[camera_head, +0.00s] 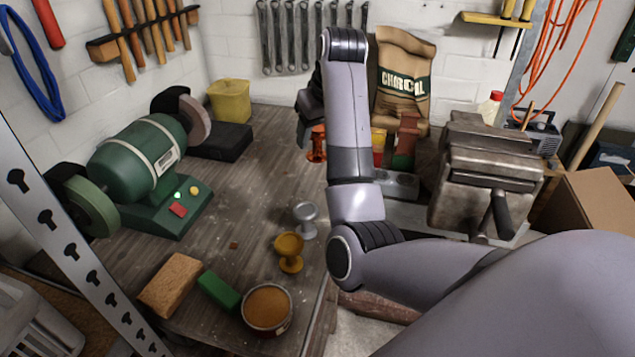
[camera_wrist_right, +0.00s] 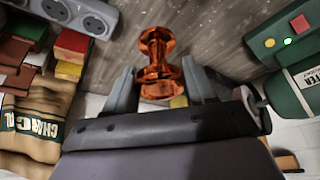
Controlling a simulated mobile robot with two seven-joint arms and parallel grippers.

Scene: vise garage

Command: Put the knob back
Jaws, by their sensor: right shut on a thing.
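A shiny copper-orange knob (camera_wrist_right: 158,62) stands between the two grey fingers of my right gripper (camera_wrist_right: 160,82) in the right wrist view. The gripper is shut on it. In the head view the copper knob (camera_head: 317,145) shows just left of my right forearm, over the back of the workbench; whether it touches the bench I cannot tell. A silver knob (camera_head: 305,212) and a yellow knob (camera_head: 289,243) stand on the bench nearer the front, apart from the gripper. My left gripper is not in view.
A green bench grinder (camera_head: 140,160) stands at the left, a yellow bin (camera_head: 230,100) behind it. A charcoal bag (camera_head: 403,85), colored blocks (camera_head: 405,145) and a vise (camera_head: 485,170) lie right of my arm. A brick, green block and round tin (camera_head: 267,308) sit at the front.

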